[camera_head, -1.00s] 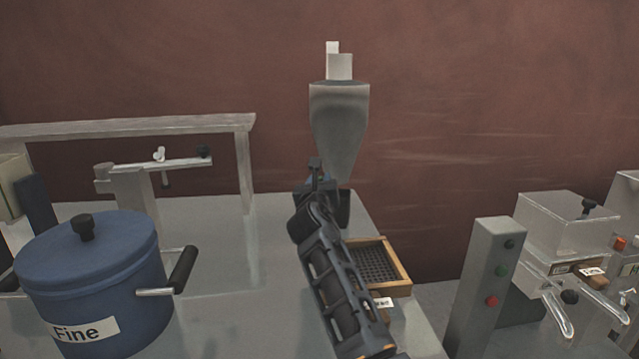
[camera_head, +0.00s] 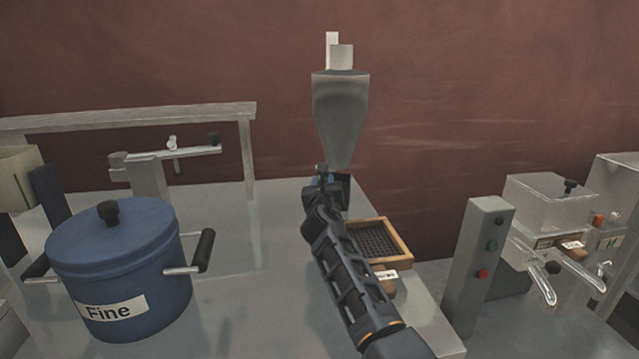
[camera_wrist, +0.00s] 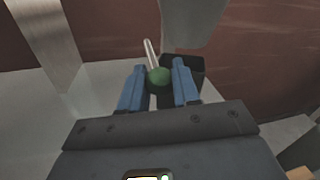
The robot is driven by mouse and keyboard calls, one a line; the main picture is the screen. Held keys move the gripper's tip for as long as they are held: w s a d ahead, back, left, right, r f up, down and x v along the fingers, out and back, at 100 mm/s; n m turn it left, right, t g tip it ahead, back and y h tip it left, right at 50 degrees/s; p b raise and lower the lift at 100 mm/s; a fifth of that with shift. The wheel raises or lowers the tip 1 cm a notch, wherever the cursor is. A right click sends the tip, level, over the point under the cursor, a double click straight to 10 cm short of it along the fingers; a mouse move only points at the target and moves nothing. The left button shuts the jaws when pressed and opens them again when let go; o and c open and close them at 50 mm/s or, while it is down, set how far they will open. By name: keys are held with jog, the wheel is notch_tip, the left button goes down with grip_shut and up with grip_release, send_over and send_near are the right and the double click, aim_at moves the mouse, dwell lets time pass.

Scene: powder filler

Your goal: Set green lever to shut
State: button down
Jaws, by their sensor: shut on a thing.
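The green lever shows in the wrist view as a green ball knob (camera_wrist: 158,77) on a thin pale metal rod. The rod runs up and slightly left from the knob, beside the lower end of the grey hopper. My gripper (camera_wrist: 158,84) has its two blue fingers on either side of the knob and is shut on it. In the head view my gripper (camera_head: 324,180) is just below the grey funnel-shaped hopper (camera_head: 340,115). The lever is hidden behind it there.
A wooden-framed sieve tray (camera_head: 403,246) lies on the grey table below and right of my arm. A blue pot (camera_head: 120,265) labelled "Fine" stands at left. A control post (camera_head: 478,250) and a metal machine (camera_head: 545,215) stand at right. Bare table lies between pot and arm.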

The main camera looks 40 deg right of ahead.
jog(key=shift+f, duration=0.25)
jog(key=c, duration=1.1)
grip_release()
jog(key=shift+o, duration=1.2)
jog(key=shift+r, duration=0.15)
jog(key=v, duration=0.7)
jog(key=shift+s+a, duration=0.3)
jog(key=shift+c, duration=0.3)
